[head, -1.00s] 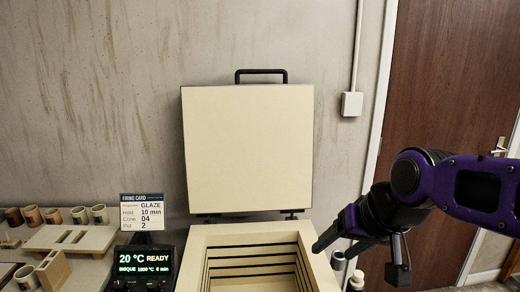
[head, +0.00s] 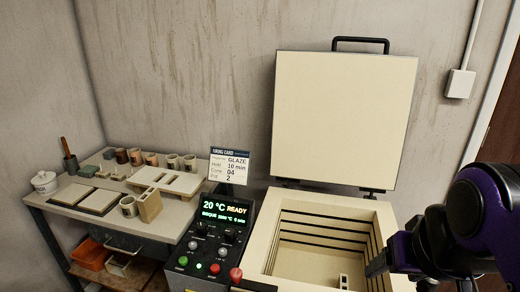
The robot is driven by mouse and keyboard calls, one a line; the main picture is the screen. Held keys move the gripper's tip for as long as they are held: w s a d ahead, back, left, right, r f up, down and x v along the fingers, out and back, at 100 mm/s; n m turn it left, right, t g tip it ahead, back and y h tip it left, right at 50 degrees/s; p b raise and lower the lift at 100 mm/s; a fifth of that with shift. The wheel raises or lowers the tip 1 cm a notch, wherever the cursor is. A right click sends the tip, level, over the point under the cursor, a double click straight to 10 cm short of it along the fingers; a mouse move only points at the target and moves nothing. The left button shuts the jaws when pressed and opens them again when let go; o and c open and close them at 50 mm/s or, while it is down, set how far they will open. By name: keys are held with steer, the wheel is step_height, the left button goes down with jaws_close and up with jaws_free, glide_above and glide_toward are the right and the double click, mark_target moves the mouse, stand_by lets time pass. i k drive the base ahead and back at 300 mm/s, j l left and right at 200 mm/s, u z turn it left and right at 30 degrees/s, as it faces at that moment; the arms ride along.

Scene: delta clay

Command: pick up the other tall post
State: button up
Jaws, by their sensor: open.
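My gripper (head: 376,266) is over the kiln's right side, far from the post on the table. It is open, with nothing seen in it; one finger hides the other.
The kiln lid (head: 345,120) stands raised. The control panel (head: 217,240) and firing card (head: 230,165) are between table and kiln. An orange bin (head: 90,255) is below.

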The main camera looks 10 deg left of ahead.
mark_target(150, 205)
steer(key=k+u, duration=0.15)
steer(key=u, duration=0.3)
steer(key=k+u, duration=0.1)
steer(key=u, duration=0.35)
steer(key=k+j+u, duration=0.15)
steer(key=u, duration=0.3)
steer(key=i+j+u, duration=0.4)
steer(key=l, duration=0.1)
